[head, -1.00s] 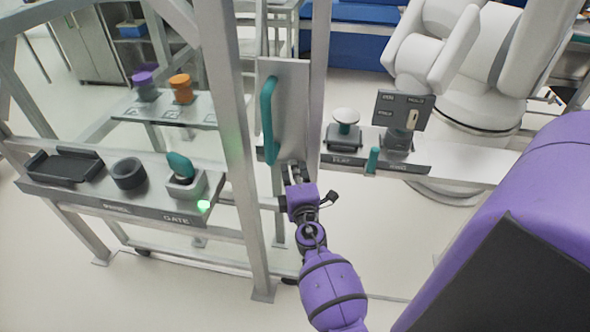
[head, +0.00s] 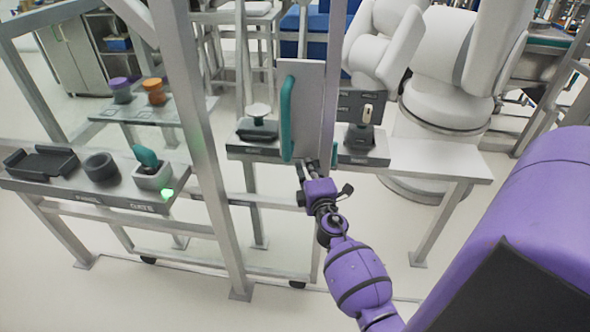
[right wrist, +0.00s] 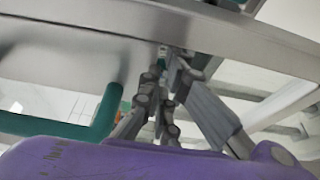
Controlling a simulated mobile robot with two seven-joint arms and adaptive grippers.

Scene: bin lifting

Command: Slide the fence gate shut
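The fence gate has a pale grey panel (head: 308,105) with a tall teal handle (head: 286,118) on its left side. A grey upright (head: 333,90) runs along the panel's right edge. My right gripper (head: 309,163) is at the panel's bottom edge, just right of the handle's lower end. In the right wrist view its fingers (right wrist: 170,62) converge close to the panel (right wrist: 75,55), with the handle (right wrist: 105,108) to their left, not between them. Whether they are shut or pinch the panel's edge is unclear. My left gripper is not in view.
A fixed-looking post (head: 205,150) stands left of the gate. A shelf (head: 85,198) marked GATE, with a green light, is at left. Behind the gate are a bench (head: 430,160) and a white robot arm (head: 445,65). Open floor lies in front.

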